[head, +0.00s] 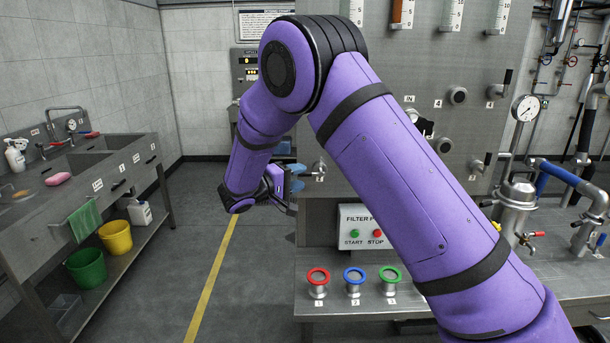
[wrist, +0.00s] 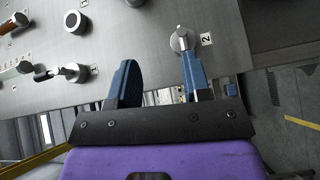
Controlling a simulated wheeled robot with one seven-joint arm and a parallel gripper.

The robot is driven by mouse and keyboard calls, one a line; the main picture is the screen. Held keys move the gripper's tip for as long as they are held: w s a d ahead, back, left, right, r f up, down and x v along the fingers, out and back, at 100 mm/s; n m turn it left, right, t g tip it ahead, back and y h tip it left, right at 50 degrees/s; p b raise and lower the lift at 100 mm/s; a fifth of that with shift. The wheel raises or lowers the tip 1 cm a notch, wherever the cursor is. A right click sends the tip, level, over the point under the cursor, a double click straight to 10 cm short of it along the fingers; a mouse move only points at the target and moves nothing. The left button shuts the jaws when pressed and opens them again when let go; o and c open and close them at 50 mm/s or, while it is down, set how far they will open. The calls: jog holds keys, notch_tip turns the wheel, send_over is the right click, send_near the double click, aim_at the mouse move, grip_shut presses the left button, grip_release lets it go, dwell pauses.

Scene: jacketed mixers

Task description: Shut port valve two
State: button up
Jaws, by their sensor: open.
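Port valve two (wrist: 181,39) is a round silver knob on the grey steel panel, with a label "2" to its right in the wrist view. A thin pale lever seems to run down from it along the inner side of my right finger. In the head view the valve (head: 319,167) shows just right of my fingertips. My gripper (wrist: 157,64) is open, its two blue fingers pointing at the panel. The right finger is close to the valve and the left finger stands over bare panel. I cannot tell whether a finger touches the lever. My gripper also shows in the head view (head: 295,171).
Other valves and knobs (wrist: 75,22) sit left in the wrist view. A bench with red, blue and green ringed ports (head: 354,276) and a filter start/stop box (head: 362,226) lies below. A sink counter (head: 100,165) stands left, with open floor between.

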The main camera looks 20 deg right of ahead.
aim_at(305, 174)
jog(key=w+a+f+n+t, duration=0.1)
jog(key=w+a+f+t, duration=0.2)
jog(key=a+f, duration=0.15)
jog(key=shift+h, duration=0.4)
jog(key=x, duration=1)
jog(key=shift+d, duration=0.25)
grip_shut()
